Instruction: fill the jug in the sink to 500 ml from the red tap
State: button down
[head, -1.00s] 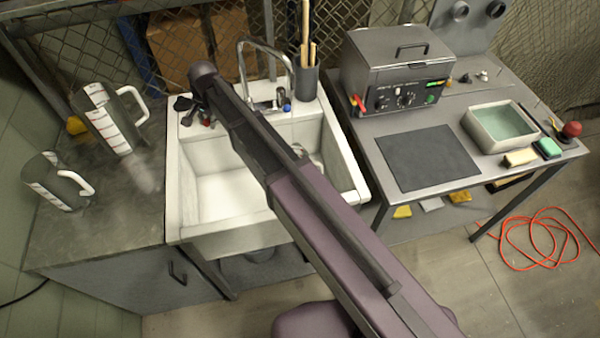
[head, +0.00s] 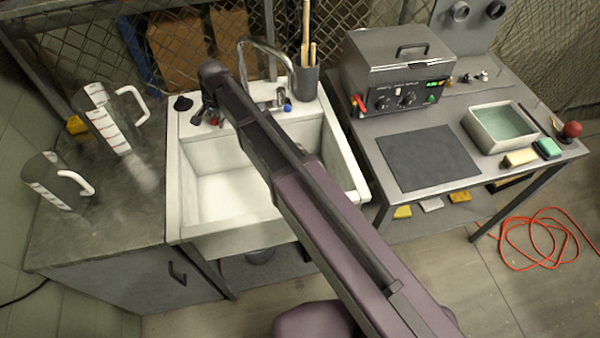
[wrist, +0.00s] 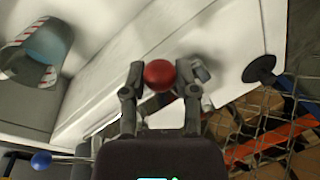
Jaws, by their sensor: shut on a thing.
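The red tap knob (wrist: 159,75) sits between the two fingertips of my gripper (wrist: 160,82), which is shut on it. In the head view the red knob (head: 214,120) shows beside my gripper (head: 207,115) at the sink's back left rim. A jug (wrist: 40,52) with red and white markings stands at the upper left of the wrist view, with blue in it that looks like water. Its level against the marks cannot be read. In the head view my arm mostly hides this jug. The curved spout (head: 268,42) rises behind the sink (head: 175,205).
A black disc (head: 183,103) lies on the sink's rim. Two marked jugs (head: 105,120) (head: 52,182) stand on the left counter. A pot with sticks (head: 307,82) stands at the back right rim.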

jog(key=shift+d+f, duration=0.1)
jog(key=shift+d, duration=0.25)
jog(key=shift+c, duration=1.5)
grip_release()
jog(key=shift+a, duration=0.1)
jog(key=shift+r, duration=0.2)
jog(key=shift+a+r+p, duration=0.1)
jog(key=shift+r+p, duration=0.3)
jog(key=shift+p, duration=0.15)
notch_tip(320, 180, up, 5)
jog(key=p, duration=0.5)
